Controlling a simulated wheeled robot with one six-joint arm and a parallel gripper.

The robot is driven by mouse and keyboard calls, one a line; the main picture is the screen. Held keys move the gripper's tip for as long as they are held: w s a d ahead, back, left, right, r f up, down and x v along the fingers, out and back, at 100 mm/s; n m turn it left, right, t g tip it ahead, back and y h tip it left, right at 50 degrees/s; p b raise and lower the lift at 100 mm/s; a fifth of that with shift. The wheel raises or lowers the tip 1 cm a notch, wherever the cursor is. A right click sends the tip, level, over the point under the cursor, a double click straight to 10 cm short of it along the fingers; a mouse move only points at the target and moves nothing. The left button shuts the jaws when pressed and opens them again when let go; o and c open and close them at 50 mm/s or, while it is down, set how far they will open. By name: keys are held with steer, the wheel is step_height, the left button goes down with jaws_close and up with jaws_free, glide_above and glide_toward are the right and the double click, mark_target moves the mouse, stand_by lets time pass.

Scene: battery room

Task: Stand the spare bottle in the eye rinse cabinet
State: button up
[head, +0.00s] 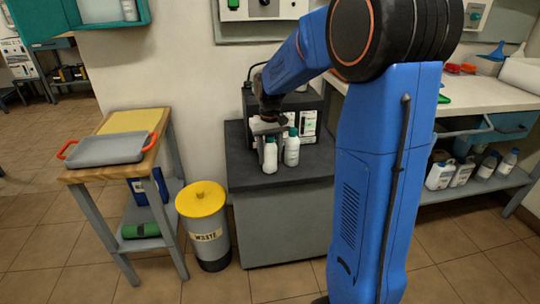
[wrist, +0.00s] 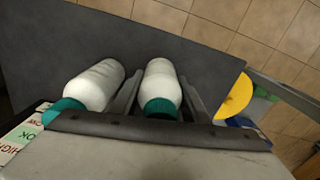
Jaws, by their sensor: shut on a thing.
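Two white bottles with green caps stand side by side on the dark cabinet top in the head view. My gripper (head: 269,142) points down and is shut on the left bottle (head: 270,157). In the wrist view that held bottle (wrist: 161,84) sits between the two fingers of my gripper (wrist: 160,100). The other bottle (head: 292,150) stands close beside it, outside the fingers; it also shows in the wrist view (wrist: 96,84). A green wall cabinet (head: 98,27), likely the eye rinse cabinet, is open at the upper left and partly cut off. A white bottle (head: 129,10) stands in it.
Black equipment (head: 250,103) with white labels stands behind the bottles. A yellow-lidded waste bin (head: 203,205) and a small table (head: 140,127) with a grey tray (head: 107,149) are to the left. A long bench (head: 475,100) is at the right.

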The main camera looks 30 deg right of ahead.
steer(key=shift+f, duration=0.15)
steer(key=o, duration=1.3)
steer(key=shift+c, duration=0.2)
